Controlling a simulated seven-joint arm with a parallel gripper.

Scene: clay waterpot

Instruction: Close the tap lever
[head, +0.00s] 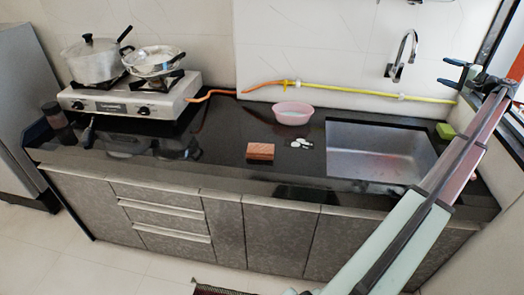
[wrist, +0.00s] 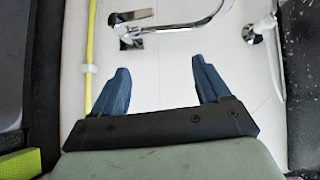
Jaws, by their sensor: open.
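The chrome tap (head: 403,58) is on the white wall above the sink, with a curved spout. In the wrist view its chrome pipe (wrist: 168,25) crosses the top, beyond my fingertips. A second chrome fitting (wrist: 258,28) is at the upper right there; I cannot tell for certain which part is the lever or how far it is turned. My gripper (head: 443,71) is to the right of the tap, pointing left towards it. In the wrist view my gripper (wrist: 160,64) has its two blue fingers apart, with nothing between them. It appears apart from the tap.
The steel sink (head: 375,150) is below the tap. A yellow hose (head: 350,91) runs along the wall. A pink bowl (head: 293,113), a brown block (head: 260,151) and a green sponge (head: 446,131) are on the counter. A stove (head: 130,100) with pots is at left. A window is at right.

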